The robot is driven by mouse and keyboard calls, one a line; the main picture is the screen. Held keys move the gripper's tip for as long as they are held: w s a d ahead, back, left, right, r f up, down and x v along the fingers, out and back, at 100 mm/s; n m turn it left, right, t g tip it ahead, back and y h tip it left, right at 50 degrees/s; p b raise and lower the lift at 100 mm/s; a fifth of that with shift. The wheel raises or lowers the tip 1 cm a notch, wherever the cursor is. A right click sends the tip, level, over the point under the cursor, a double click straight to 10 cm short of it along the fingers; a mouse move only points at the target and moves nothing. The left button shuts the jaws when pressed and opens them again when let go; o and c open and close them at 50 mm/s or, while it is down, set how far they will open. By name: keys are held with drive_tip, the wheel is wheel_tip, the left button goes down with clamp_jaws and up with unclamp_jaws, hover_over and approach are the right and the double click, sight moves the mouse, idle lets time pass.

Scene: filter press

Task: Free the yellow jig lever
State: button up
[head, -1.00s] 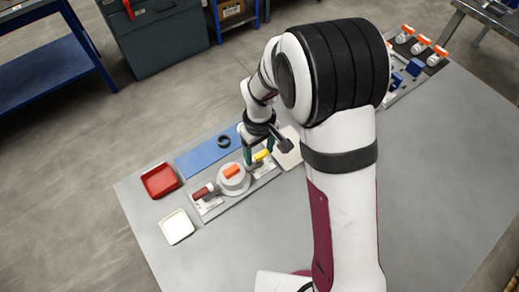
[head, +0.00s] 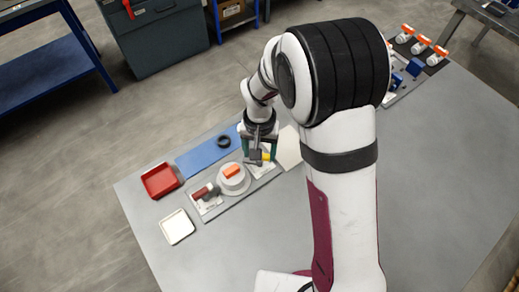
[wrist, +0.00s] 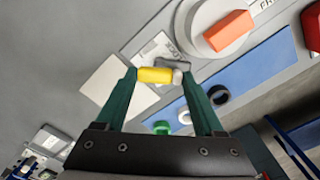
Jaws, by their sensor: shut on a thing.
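The yellow jig lever (wrist: 155,75) lies between my fingertips in the wrist view, with a grey-white end at its right. In the head view only a small part of the yellow lever (head: 266,157) shows beside my wrist. My gripper (wrist: 160,76) has green fingers and is shut on the lever; in the head view my gripper (head: 258,156) is low over the jig plate (head: 215,210). A white round part (head: 233,186) with an orange block (head: 232,172) stands on the plate beside it. The lever's pivot is partly hidden, and I cannot tell whether it is free.
A blue mat (head: 195,162) with a black ring (head: 224,141) lies behind the plate. A red tray (head: 160,180) and a white tray (head: 177,227) stand at the left. A red-handled part (head: 201,192) lies near the round part. A pale square (head: 288,150) lies at the right.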

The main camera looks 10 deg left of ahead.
drive_tip(key=m, duration=0.4)
drive_tip(key=shift+m, duration=2.3)
drive_tip(key=o, duration=1.1)
drive_tip(key=shift+r, duration=0.1)
wheel_tip(320, 180, up, 16)
